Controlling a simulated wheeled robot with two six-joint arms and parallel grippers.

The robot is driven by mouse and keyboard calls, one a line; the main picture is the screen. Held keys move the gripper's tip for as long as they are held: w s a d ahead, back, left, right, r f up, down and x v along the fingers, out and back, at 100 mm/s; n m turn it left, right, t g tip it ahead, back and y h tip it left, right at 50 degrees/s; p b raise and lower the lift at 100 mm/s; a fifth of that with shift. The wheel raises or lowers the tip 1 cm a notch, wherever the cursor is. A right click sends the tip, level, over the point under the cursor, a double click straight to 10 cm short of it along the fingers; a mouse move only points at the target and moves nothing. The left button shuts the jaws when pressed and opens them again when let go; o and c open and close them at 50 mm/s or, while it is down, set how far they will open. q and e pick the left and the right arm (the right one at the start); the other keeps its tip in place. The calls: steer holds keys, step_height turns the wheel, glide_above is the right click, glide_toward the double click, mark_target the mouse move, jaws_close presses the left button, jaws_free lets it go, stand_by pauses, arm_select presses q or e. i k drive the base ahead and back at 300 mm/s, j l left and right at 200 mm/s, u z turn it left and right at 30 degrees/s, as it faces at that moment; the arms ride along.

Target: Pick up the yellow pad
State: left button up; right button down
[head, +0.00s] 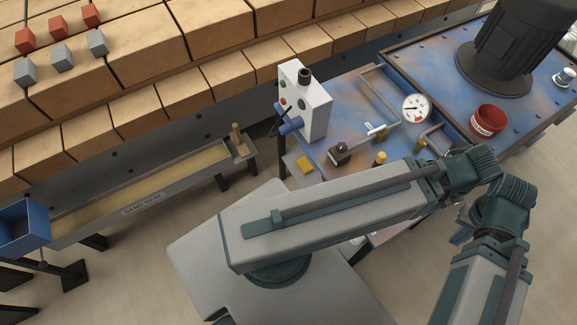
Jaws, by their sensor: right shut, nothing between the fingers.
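The yellow pad (304,165) is a small yellow block at the front left edge of the blue worn table, below the white control box. My right arm reaches across the lower right of the head view and folds back at its elbow. My right gripper (461,236) is mostly hidden by the arm links at the right; it is shut and empty, well apart from the pad. My left gripper is not in view.
A sand tray (142,197) and a blue bin (22,226) are left. Stacked bricks (150,45) fill the back.

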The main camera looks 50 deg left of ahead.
mark_target(305, 166)
steer(key=l+u, duration=0.1)
steer(key=u, duration=0.35)
steer(key=l+u, duration=0.1)
steer(key=u, duration=0.8)
steer(key=k+l+u, duration=0.1)
steer(key=u, duration=0.35)
